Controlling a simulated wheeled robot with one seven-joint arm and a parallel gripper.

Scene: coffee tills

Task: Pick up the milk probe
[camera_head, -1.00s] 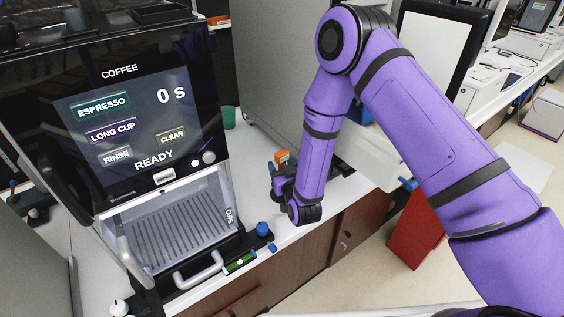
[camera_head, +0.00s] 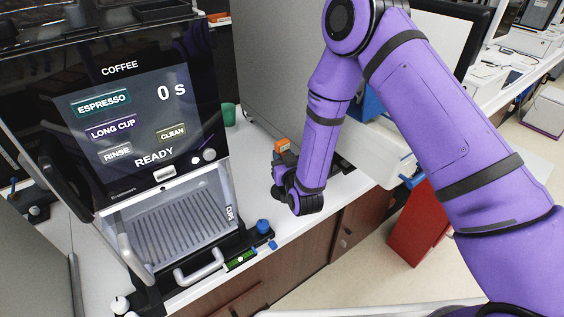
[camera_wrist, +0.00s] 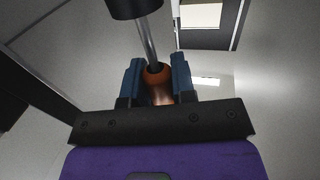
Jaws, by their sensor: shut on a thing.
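My gripper (camera_wrist: 157,80) has two blue fingers, seen in the wrist view. They are shut on the milk probe (camera_wrist: 148,42), seen as a steel rod with an orange collar and a dark round end. The collar and a copper-toned part lie between the fingers. In the head view my gripper (camera_head: 283,168) is over the counter, right of the coffee machine, and mostly hidden by my wrist. An orange piece (camera_head: 282,146) shows just above it. I cannot tell how far it is from the counter.
The coffee machine (camera_head: 150,120) stands at left, with a blue knob (camera_head: 262,226) and a green strip (camera_head: 240,260) at its front corner. A green cup (camera_head: 228,114) stands behind. A grey panel is behind my arm. A red bin (camera_head: 410,228) stands on the floor.

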